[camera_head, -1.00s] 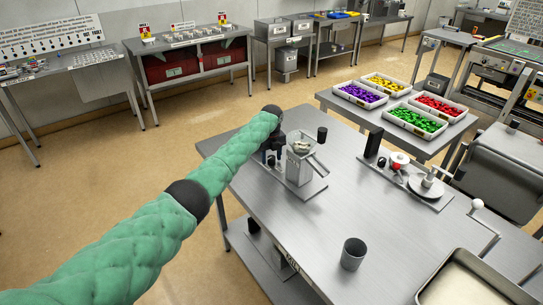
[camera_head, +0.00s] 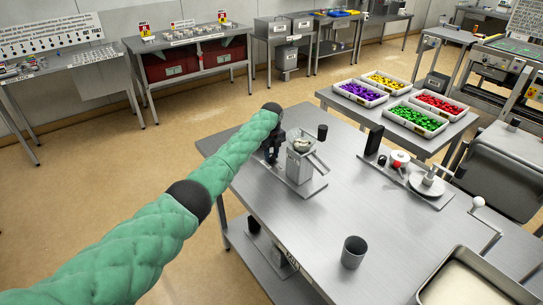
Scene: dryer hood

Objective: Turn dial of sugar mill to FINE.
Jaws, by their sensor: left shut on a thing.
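The sugar mill (camera_head: 300,166) is a grey metal box with a clear bowl on top, a dark-knobbed crank at its upper right and a flat base plate. It stands upright near the far left of the steel table. My left arm reaches in from the left, and my left gripper (camera_head: 273,154) is at the mill's left side. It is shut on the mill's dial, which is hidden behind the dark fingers. The dial's marks and setting cannot be read from here. My right gripper is out of view.
The steel table (camera_head: 300,225) also holds a grey cup (camera_head: 353,252), a device with a round plate (camera_head: 426,184) and a metal tray (camera_head: 450,285). Bins of coloured pieces (camera_head: 415,119) stand on a table behind. The table's middle is clear.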

